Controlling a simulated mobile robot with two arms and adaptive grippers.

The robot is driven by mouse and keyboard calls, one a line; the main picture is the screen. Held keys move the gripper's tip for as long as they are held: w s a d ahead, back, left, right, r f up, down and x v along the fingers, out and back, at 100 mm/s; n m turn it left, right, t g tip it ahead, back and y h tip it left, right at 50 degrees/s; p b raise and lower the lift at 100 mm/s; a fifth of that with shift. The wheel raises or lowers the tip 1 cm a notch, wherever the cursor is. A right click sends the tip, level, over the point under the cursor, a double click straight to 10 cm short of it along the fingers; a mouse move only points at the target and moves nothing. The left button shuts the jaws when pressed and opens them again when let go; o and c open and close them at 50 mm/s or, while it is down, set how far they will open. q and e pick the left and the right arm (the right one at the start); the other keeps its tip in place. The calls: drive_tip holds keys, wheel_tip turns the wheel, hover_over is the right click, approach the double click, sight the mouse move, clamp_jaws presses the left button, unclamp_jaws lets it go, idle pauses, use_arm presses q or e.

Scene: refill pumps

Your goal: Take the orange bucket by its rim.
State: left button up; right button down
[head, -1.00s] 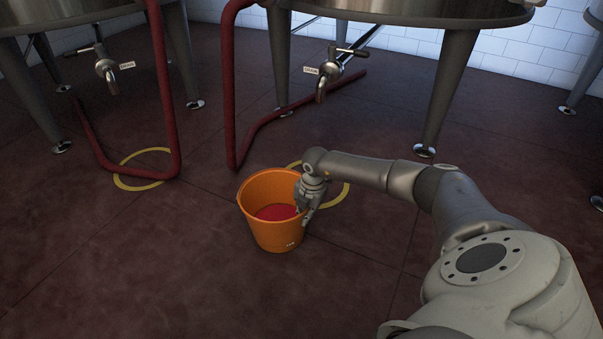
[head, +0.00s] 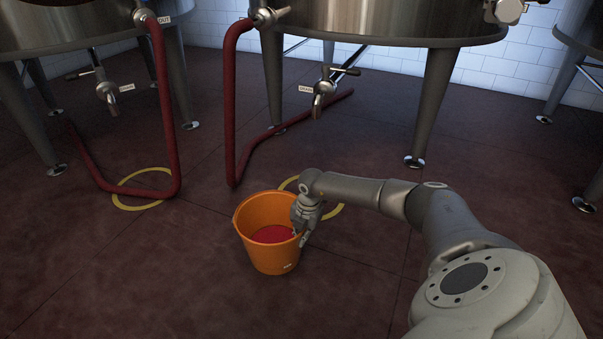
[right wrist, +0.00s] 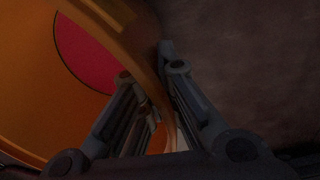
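The orange bucket (head: 268,262) stands upright on the floor near the middle of the head view, with red liquid (head: 272,234) inside. My right gripper (head: 302,226) is at the right side of its rim. In the right wrist view, the gripper (right wrist: 148,82) has one finger inside the bucket and one outside. The bucket's wall (right wrist: 30,100) and rim run between the two fingers, which lean in close and look shut on it. The red liquid (right wrist: 85,55) shows there too. The exact contact at the fingertips is dark. My left gripper is not in view.
Steel tanks (head: 365,20) on legs stand at the back, with drain taps (head: 321,92) and red hoses (head: 231,110). Yellow rings (head: 140,203) mark the floor; one lies partly behind the bucket and my gripper. The floor left and front of the bucket is clear.

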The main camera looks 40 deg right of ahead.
drive_tip(key=c, duration=1.6)
unclamp_jaws()
drive_tip(key=shift+o, duration=0.2)
wheel_tip(320, 180, up, 12)
drive_tip(key=s, duration=0.1)
drive_tip(key=shift+s+d, duration=0.2)
drive_tip(key=shift+s, duration=0.05)
drive_tip(key=shift+c, duration=0.2)
